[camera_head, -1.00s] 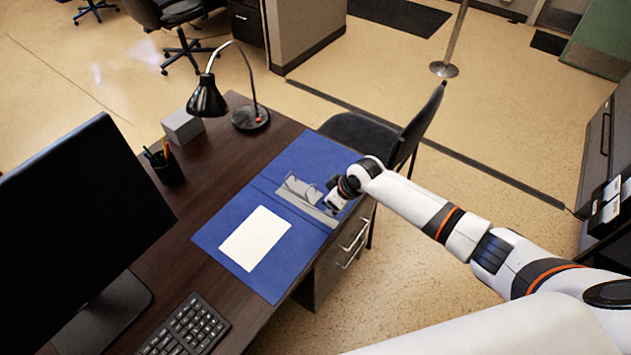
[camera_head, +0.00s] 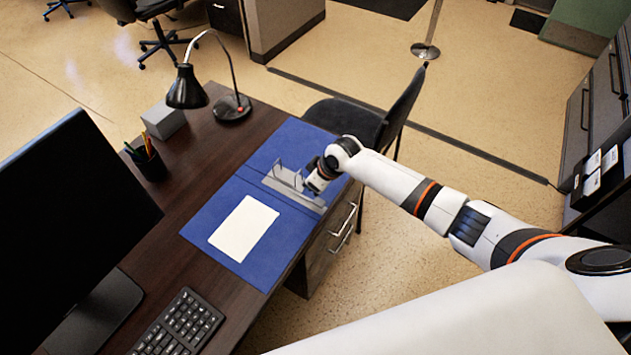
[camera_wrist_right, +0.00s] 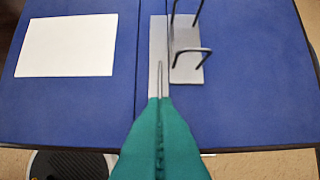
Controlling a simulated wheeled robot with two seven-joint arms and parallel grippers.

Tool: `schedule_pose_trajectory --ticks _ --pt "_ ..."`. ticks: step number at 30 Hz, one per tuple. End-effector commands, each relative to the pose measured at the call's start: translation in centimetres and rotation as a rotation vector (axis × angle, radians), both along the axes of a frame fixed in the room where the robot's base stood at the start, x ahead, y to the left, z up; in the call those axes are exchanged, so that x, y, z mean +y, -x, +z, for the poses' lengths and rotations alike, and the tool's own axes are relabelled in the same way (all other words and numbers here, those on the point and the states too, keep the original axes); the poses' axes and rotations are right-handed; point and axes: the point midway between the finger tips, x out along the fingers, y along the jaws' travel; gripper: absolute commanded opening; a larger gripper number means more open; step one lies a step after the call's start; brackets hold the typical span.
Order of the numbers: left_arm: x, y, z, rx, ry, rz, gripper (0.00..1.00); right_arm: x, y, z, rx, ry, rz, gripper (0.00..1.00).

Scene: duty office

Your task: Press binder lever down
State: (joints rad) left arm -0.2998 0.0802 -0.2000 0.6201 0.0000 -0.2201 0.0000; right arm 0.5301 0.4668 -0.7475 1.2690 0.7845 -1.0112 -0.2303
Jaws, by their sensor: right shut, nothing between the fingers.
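The blue binder (camera_head: 215,215) lies open on the desk, with a white sheet (camera_head: 244,228) on its left part. Its grey metal ring plate (camera_head: 308,199) carries upright wire rings (camera_head: 277,171), also seen in the right wrist view (camera_wrist_right: 193,51). My right gripper (camera_head: 314,189) is over the plate's near right end. In the right wrist view its teal fingers (camera_wrist_right: 159,100) are shut together. A thin metal piece, apparently the lever (camera_wrist_right: 160,72), stands just ahead of the fingertips; I cannot tell if they touch. My left gripper is out of view.
A black lamp (camera_head: 187,90), grey box (camera_head: 163,120), pen cup (camera_head: 149,163), monitor (camera_head: 75,215) and keyboard (camera_head: 178,325) stand on the dark desk. A black chair (camera_head: 350,118) is close behind my right arm. Drawers with handles lie below the desk edge.

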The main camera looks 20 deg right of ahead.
Motion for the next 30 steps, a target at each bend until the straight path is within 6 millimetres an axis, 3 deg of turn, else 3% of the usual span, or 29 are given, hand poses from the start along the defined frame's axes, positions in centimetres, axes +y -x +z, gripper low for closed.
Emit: schedule_pose_trajectory --ticks 5,12,14,30 --pt "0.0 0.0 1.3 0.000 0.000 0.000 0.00 0.1 0.0 1.3 0.000 0.000 -0.001 0.00" --pt "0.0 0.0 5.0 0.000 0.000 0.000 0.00 0.4 0.0 5.0 0.001 -0.001 -0.004 0.00" --pt "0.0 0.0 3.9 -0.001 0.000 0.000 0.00 -0.3 0.6 4.6 -0.001 0.001 -0.005 0.00" --pt "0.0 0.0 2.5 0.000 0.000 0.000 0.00 -3.8 5.2 10.4 0.000 0.000 -0.004 0.00"
